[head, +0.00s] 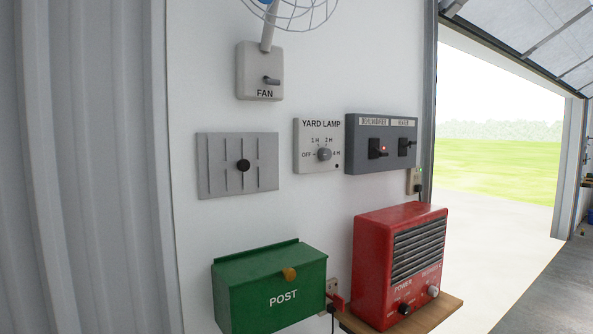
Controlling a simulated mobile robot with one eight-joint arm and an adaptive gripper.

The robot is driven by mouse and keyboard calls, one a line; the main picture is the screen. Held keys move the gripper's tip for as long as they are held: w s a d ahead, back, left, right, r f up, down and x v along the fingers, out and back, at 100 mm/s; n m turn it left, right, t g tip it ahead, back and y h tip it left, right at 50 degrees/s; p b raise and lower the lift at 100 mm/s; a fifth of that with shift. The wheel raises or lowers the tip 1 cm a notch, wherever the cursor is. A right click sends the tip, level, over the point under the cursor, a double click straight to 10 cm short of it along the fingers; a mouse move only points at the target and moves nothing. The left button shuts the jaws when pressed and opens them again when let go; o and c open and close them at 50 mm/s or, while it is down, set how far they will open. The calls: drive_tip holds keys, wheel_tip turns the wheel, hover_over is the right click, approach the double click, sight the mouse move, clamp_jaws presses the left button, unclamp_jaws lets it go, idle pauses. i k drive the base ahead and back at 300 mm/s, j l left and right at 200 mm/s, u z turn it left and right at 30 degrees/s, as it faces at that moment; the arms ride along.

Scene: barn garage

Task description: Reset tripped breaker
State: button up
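No part is labelled as a breaker. A dark grey box (381,144) on the white wall has two labels on top, the left reading like "DEHUMIDIFIER", the right too small to read surely. Under them are two black switches, the left one (377,149) with a small red light and the right one (406,147). Whether either is tripped I cannot tell. My gripper is not in view.
A yard lamp dial (319,146) and a fan switch (260,72) are on the wall. Below are a green post box (270,288) and a red heater-like unit (400,264) on a wooden shelf (440,312). An outlet (414,181) has a black plug. An open doorway is right.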

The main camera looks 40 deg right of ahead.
sight(381, 154)
drive_tip(key=z, duration=1.75)
drive_tip(key=k+l, duration=0.05)
